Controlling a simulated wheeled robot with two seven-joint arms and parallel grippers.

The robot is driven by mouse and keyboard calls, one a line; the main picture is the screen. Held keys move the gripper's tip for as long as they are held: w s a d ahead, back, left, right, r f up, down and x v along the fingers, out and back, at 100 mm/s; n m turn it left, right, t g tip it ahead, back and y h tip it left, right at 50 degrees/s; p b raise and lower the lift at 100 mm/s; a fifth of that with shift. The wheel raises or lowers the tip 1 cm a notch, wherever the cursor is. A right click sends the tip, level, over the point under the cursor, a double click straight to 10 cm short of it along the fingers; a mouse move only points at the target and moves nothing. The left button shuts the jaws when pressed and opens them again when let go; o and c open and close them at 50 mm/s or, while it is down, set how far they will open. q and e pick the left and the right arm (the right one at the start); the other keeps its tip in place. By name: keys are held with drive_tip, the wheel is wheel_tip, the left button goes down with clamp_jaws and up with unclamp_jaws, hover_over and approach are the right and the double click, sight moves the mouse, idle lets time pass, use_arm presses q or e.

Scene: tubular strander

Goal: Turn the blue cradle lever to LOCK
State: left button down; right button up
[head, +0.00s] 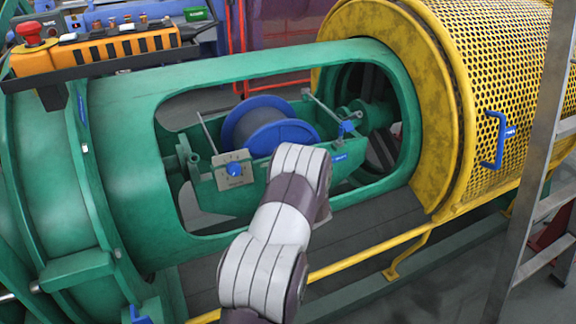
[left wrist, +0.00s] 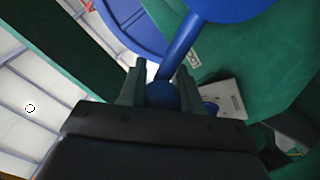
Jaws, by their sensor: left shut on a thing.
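The blue cradle lever (left wrist: 178,50) shows in the left wrist view as a rod with a ball end, running up to a large round blue hub. My left gripper (left wrist: 160,76) is shut on the lever's ball end, one finger on each side. A small white label (left wrist: 194,58), partly covered and too small to read fully, sits on the green cradle wall beside the rod. In the head view the green cradle (head: 258,184) holds a blue spool (head: 270,124). There my arm covers the gripper and the held lever. My right gripper is in neither view.
A pale dial plate (head: 232,183) with a blue knob is at the cradle's left. The green tube's window rim (head: 270,72) surrounds the cradle. A yellow perforated guard (head: 496,85) and ladder (head: 545,165) stand right; a yellow rail (head: 370,252) runs in front.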

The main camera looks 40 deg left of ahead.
use_arm(q)
drive_tip(key=shift+s+a+f+n+b, duration=0.25)
drive_tip(key=shift+s+n+b, duration=0.15)
drive_tip(key=shift+n+b, duration=0.1)
drive_tip(key=shift+s+a+f+n+b, duration=0.1)
drive_tip(key=shift+s+f+n+b, duration=0.1)
drive_tip(key=shift+s+n+b, duration=0.25)
drive_tip(key=shift+w, duration=0.1)
drive_tip(key=c, duration=0.8)
unclamp_jaws()
drive_tip(key=p+v, duration=0.1)
drive_tip(key=v, duration=1.1)
drive_tip(key=shift+d+p, duration=0.3)
